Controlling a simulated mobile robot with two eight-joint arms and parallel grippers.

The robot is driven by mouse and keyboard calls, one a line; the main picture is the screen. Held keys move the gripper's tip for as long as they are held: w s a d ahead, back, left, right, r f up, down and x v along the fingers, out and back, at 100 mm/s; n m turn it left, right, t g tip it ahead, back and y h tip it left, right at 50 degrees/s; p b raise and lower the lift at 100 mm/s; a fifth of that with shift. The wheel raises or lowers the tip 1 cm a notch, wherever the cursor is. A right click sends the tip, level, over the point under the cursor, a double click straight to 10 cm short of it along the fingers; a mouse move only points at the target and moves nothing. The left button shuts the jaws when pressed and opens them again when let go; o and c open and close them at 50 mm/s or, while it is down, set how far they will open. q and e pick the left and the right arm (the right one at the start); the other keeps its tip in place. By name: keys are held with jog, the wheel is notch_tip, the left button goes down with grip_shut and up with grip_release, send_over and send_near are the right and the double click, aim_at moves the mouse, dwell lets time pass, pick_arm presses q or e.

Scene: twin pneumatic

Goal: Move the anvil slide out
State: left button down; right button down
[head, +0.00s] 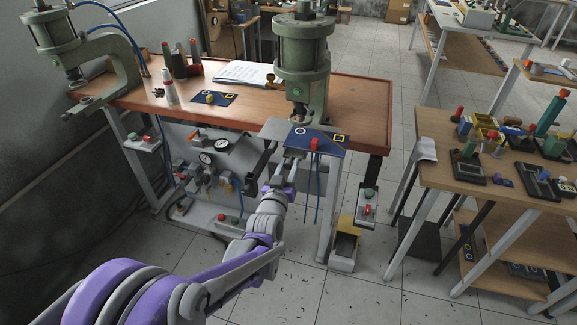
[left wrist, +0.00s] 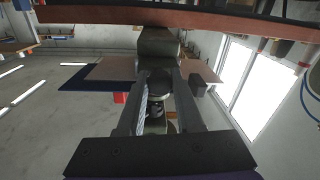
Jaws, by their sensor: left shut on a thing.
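The green pneumatic press (head: 303,52) stands at the front right of the workbench. Below it a grey plate (head: 273,128) juts out past the bench's front edge, beside a blue mat (head: 325,139). I cannot clearly tell the anvil slide's outline from this plate. My left gripper (head: 291,157) reaches in from below at this front edge. In the left wrist view my left gripper (left wrist: 158,82) is shut on a dark grey block-like part (left wrist: 158,44), seemingly the slide's front end. The fingers and arm hide part of it. My right gripper is not in view.
A red-topped piece (head: 314,145) and a yellow frame (head: 339,139) lie on the blue mat. A second press (head: 85,50) stands at the bench's left. A wooden table (head: 440,125) with several parts stands right.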

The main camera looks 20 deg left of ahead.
pick_arm(q)
jog(key=shift+s, duration=0.1)
dwell(0.7)
jog(key=s, duration=1.2)
jog(key=shift+s+a, duration=0.25)
jog(key=c, duration=0.6)
grip_release()
jog(key=s, duration=1)
jog(key=shift+s, duration=0.4)
